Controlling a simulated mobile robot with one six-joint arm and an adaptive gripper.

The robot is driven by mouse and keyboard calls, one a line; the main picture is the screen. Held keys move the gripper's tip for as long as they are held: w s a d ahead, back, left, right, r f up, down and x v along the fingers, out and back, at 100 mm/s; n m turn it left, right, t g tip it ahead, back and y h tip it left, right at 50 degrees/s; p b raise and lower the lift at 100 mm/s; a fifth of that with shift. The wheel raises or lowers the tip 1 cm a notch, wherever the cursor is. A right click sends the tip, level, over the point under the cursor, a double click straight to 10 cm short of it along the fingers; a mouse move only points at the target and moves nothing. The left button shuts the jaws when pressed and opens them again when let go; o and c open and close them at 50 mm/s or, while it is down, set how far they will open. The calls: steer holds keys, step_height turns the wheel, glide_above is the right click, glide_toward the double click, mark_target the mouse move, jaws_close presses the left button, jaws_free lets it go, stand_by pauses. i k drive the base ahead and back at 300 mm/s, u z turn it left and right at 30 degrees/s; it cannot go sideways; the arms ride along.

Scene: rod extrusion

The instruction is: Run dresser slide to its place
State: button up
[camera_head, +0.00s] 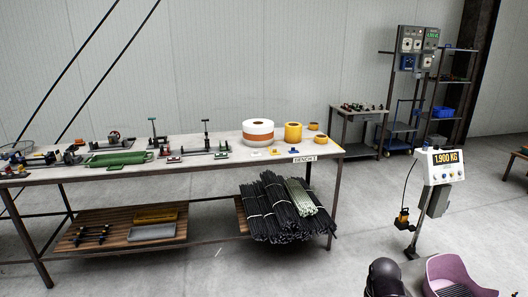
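The long workbench (228,137) stands at left and centre, with several small bench devices on its top. A device with a dark rail and an upright post (206,137) sits near the middle, and another with a post (153,134) is to its left. A green tray-like piece (118,159) lies in front of them. More small red, green and dark mechanisms (68,156) are at the left end. I cannot tell which of these is the dresser slide; they are too small. My gripper is not in view.
Tape rolls (293,133) stand at the bench's right end. Bundled dark rods (280,210) lie on its lower shelf. A scale post (440,170) reading 1.900 KG and a purple tub (455,272) are at right. A small table (358,115) and shelving stand behind. Open floor lies in front.

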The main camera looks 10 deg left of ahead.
mark_target(68, 160)
steer(key=i, duration=0.4)
steer(key=u, duration=5)
steer(key=i, duration=0.1)
steer(key=z, duration=2.95)
steer(key=i, duration=2.15)
